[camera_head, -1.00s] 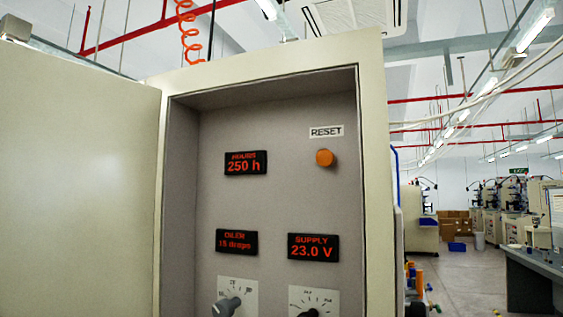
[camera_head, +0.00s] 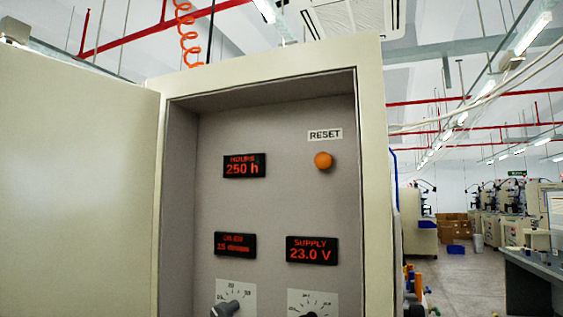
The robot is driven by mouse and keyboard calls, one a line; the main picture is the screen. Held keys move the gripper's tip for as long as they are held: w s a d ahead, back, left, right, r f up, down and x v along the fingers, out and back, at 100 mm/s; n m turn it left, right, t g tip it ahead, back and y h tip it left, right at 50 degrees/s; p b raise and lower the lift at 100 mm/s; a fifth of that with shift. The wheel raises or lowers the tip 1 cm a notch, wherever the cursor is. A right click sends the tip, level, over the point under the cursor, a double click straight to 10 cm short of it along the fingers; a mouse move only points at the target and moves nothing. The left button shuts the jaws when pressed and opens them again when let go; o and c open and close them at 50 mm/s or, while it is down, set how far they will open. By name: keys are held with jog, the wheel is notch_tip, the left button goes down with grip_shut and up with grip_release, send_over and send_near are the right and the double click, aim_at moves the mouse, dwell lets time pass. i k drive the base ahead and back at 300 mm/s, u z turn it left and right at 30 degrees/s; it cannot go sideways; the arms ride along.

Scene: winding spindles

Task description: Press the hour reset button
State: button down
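The orange round reset button (camera_head: 323,160) sits on the grey panel (camera_head: 285,205) inside an open cabinet, at the upper right. A white label reading RESET (camera_head: 325,135) is just above it. An hours display (camera_head: 244,166) to its left reads 250 h in red. My gripper is not in view, and nothing covers the button.
The cabinet door (camera_head: 75,185) stands open to the left. An oiler display (camera_head: 235,245) and a supply display (camera_head: 312,250) reading 23.0 V sit lower, above two knobs, the left one (camera_head: 228,308) clearer. An aisle (camera_head: 465,280) lies at right.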

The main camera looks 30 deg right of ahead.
aim_at(324, 161)
jog(key=u, duration=1.15)
jog(key=k, duration=1.65)
jog(key=z, duration=1.55)
